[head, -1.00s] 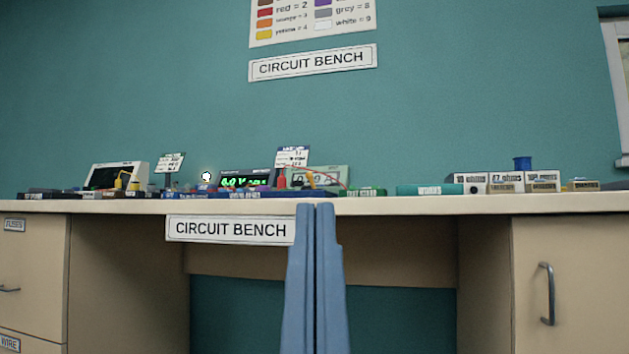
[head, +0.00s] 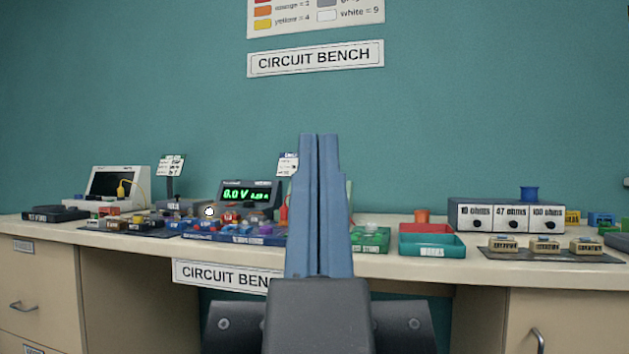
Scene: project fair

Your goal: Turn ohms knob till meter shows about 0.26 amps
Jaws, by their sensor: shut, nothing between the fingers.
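My gripper (head: 319,140) points up in the middle of the head view, its two blue fingers together and empty. It is apart from everything on the bench. A dark display unit (head: 250,194) with green digits reading 0.0 V and a smaller value too small to read stands left of the fingers. A blue board (head: 235,237) with several small coloured parts lies in front of it. I cannot pick out an ohms knob among these parts. The fingers hide what stands directly behind them, including most of a pale meter whose edge shows at their right.
The bench (head: 400,266) holds a white scope-like unit (head: 120,188) at left. At right are a green tray (head: 432,243), drawers labelled 10, 47 and 100 ohms (head: 505,215), and several small blocks on a dark mat (head: 550,257).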

